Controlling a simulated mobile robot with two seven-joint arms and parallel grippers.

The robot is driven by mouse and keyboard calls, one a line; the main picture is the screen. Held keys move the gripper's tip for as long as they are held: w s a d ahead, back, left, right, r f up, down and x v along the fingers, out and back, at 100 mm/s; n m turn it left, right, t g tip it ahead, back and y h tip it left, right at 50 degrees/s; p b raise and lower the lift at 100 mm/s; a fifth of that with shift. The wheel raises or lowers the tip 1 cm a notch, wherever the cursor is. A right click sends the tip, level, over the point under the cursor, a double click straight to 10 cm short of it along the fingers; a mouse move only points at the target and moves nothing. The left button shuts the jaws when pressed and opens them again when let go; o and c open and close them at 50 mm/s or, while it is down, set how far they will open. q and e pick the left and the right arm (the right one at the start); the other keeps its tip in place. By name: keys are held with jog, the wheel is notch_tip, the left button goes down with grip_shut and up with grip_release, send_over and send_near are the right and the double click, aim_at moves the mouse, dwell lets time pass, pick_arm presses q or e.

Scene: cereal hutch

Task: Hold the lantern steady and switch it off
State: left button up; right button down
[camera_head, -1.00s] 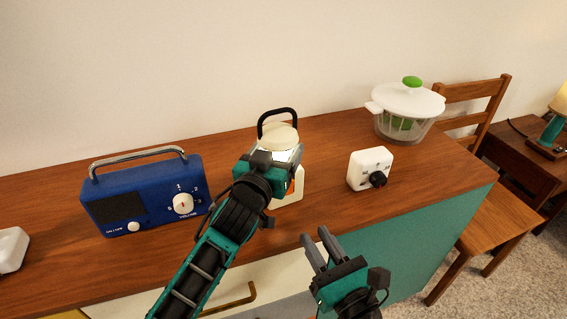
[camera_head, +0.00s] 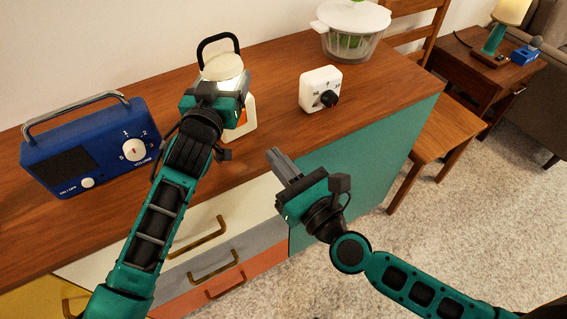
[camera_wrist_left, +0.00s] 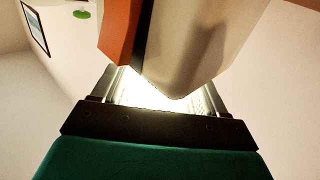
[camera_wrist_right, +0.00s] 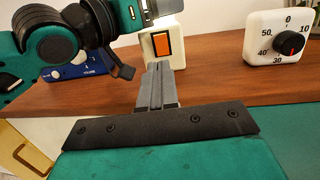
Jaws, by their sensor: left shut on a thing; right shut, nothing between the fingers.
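The lantern (camera_head: 222,68) stands on the wooden counter with a cream top, a black handle and a cream base. Its middle glows brightly. My left gripper (camera_head: 216,94) is shut on the lantern's middle; in the left wrist view the lantern's body (camera_wrist_left: 195,45) fills the top, with bright light between the fingers. An orange rocker switch (camera_wrist_right: 161,44) in a black frame shows on the base in the right wrist view. My right gripper (camera_head: 275,154) is shut and empty, in front of the counter and apart from the lantern. Its fingertips (camera_wrist_right: 159,66) appear just below the switch in its wrist view.
A blue radio (camera_head: 90,148) stands left of the lantern, and a white timer (camera_head: 320,88) with a black knob stands right. A salad spinner (camera_head: 352,30) is behind the timer. The counter's front edge (camera_head: 300,145) lies near my right gripper. A chair (camera_head: 440,135) stands right.

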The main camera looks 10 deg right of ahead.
jog(key=x, duration=1)
jog(key=shift+w+a+r, duration=0.15)
jog(key=shift+w+r, duration=0.2)
jog(key=shift+w, duration=0.05)
pick_arm(q)
jog(key=shift+s+d+f, duration=0.1)
jog(key=shift+d, duration=0.05)
pick_arm(e)
jog(key=shift+r, duration=0.15)
pick_arm(q)
jog(key=shift+f, duration=0.1)
pick_arm(e)
jog(key=shift+w+r, duration=0.15)
jog(key=shift+r, duration=0.15)
pick_arm(q)
jog(key=shift+a, duration=0.25)
pick_arm(e)
jog(key=f+v, duration=0.1)
jog(key=v, duration=1.1)
jog(key=shift+s, duration=0.25)
